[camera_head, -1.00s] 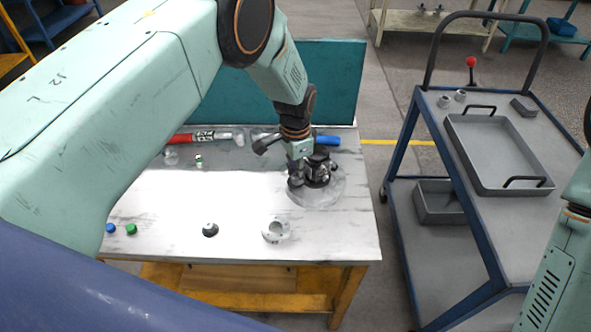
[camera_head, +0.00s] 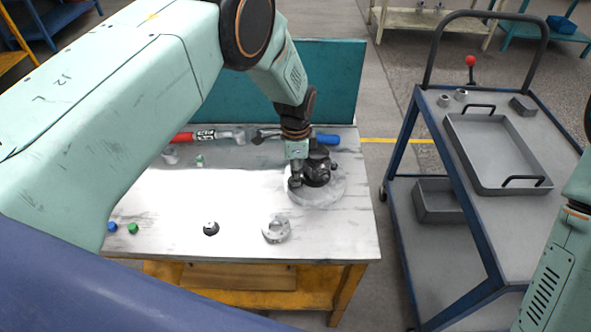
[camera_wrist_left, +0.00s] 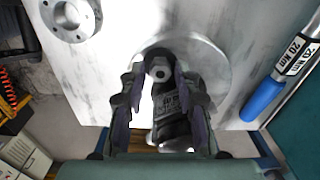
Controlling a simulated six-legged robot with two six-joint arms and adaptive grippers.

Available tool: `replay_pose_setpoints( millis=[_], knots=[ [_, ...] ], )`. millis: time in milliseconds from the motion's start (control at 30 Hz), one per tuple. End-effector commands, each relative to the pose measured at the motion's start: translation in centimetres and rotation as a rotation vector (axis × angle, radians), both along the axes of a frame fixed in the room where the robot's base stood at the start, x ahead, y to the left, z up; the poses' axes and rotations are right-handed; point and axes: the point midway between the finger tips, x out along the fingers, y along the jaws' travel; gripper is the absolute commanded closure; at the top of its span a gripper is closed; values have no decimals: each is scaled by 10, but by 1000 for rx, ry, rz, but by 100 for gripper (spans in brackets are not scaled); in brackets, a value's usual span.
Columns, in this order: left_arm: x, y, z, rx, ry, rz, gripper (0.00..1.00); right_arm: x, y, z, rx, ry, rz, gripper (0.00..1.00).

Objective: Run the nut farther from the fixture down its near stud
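The hydraulic motor (camera_head: 319,172) is a dark unit on a round grey fixture plate (camera_head: 328,192) at the table's right side. My left gripper (camera_head: 296,184) points down at the motor's left side. A narrow dark gap seems to show around the nut, so I see no clear contact. The other nut and most of the studs are hidden by the gripper or too small to tell. Only my right arm shows, at the right edge.
A grey flanged part (camera_head: 276,229) and a small black part (camera_head: 210,228) lie near the table's front. A red-handled tool (camera_head: 190,136) and a blue-handled tool (camera_head: 326,139) lie at the back, before a teal panel (camera_head: 340,85). A cart with a tray (camera_head: 462,150) stands right.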

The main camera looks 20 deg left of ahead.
Motion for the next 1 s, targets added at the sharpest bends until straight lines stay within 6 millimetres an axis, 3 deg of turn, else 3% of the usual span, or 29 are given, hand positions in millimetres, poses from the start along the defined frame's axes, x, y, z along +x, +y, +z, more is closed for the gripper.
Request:
replay_pose_setpoints(
  millis=[267,1000],
  knots=[
    [1,0,0,0,-1,22,68,0,0,-1,0,0,0,60],
    [1,0,0,0,-1,836,68,0,0,-22,0,0,0,60]
  ],
)
